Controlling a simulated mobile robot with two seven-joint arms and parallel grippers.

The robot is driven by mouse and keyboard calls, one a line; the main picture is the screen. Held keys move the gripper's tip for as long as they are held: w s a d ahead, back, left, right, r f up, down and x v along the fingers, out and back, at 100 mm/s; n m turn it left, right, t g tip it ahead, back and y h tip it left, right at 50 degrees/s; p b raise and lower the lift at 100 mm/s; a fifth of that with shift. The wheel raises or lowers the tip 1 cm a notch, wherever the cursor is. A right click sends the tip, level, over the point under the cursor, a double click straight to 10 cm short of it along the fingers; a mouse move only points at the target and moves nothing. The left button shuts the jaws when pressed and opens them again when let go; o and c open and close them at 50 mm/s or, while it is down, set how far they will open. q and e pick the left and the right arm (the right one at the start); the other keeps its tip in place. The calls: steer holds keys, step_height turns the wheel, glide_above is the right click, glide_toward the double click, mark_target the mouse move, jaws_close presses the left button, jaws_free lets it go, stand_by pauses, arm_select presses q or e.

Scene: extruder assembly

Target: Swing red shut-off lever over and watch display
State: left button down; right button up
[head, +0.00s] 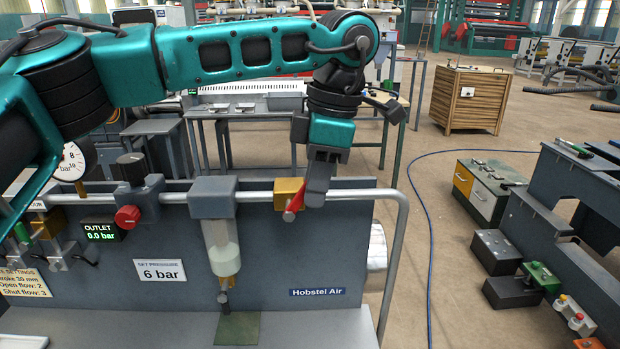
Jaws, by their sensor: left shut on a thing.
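The red shut-off lever (294,205) sits at the brass valve (285,187) on the pipe, right of the clear filter bowl (222,250). The outlet display (101,232) at the left of the panel reads 0.0 bar in green digits. My right gripper is not in view.
A round gauge (71,162) and a regulator with a black knob (131,168) stand left of the filter. A grey pipe rail (398,262) bends down at the panel's right edge. A blue hose (428,250) lies on the open floor. A wooden crate (468,100) stands further back.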

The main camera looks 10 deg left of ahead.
arm_select(q)
steer(key=shift+d, duration=0.15)
stand_by(0.4)
steer(key=c, duration=1.2)
jaws_free()
steer(key=shift+f, duration=0.1)
step_height(320, 180, up, 13)
steer(key=d, duration=0.2)
steer(key=shift+w+d+f, duration=0.2)
steer(key=shift+w+d, duration=0.2)
steer(key=shift+w, duration=0.05)
steer(key=shift+c, duration=0.4)
